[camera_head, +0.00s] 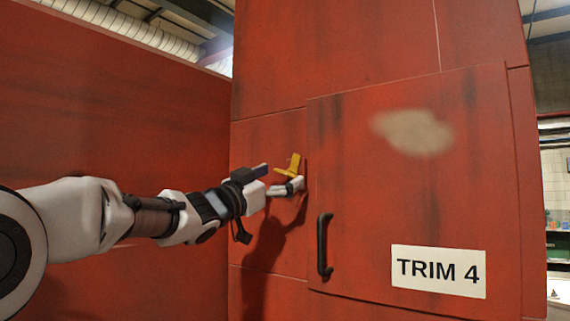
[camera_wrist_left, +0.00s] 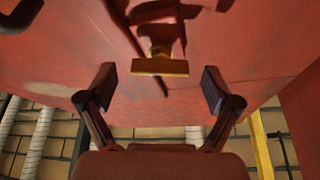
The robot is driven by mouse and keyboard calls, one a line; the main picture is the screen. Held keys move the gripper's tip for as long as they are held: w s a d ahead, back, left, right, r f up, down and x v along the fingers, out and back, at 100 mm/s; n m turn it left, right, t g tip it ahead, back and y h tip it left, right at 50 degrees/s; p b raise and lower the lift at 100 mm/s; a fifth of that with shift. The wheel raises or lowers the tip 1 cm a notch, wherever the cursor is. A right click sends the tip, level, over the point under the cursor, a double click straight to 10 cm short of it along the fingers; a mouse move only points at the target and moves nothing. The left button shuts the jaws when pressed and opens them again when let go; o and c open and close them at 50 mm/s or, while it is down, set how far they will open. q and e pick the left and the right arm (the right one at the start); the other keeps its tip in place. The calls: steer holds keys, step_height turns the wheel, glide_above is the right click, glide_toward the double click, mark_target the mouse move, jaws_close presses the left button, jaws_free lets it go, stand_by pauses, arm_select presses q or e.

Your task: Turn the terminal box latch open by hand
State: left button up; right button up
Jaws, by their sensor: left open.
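The yellow latch (camera_head: 293,166) sits on the red terminal box, at the left edge of the box's door (camera_head: 380,190). It also shows in the left wrist view as a yellow bar (camera_wrist_left: 160,66) on a yellow stem. My left gripper (camera_head: 291,183) is at the latch, just below it in the head view. In the left wrist view the left gripper's fingers (camera_wrist_left: 160,82) are open, one on each side of the bar, with gaps on both sides. No contact shows. My right gripper is not in view.
A black handle (camera_head: 324,246) stands out from the door, below and right of the latch. A white "TRIM 4" label (camera_head: 438,271) and a pale worn patch (camera_head: 413,132) are on the door. A red wall (camera_head: 110,130) stands behind my left arm.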

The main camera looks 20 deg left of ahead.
arm_select(q)
steer(key=shift+x, duration=1.25)
steer(key=shift+s+a, duration=0.15)
steer(key=shift+s, duration=0.1)
steer(key=shift+c, duration=0.6)
steer(key=c, duration=1)
steer(key=n+y, duration=0.1)
steer(key=n, duration=0.2)
steer(key=n+t+y+p, duration=0.1)
steer(key=n, duration=0.1)
steer(key=shift+s+n, duration=0.1)
steer(key=shift+n, duration=0.3)
steer(key=shift+c, duration=0.2)
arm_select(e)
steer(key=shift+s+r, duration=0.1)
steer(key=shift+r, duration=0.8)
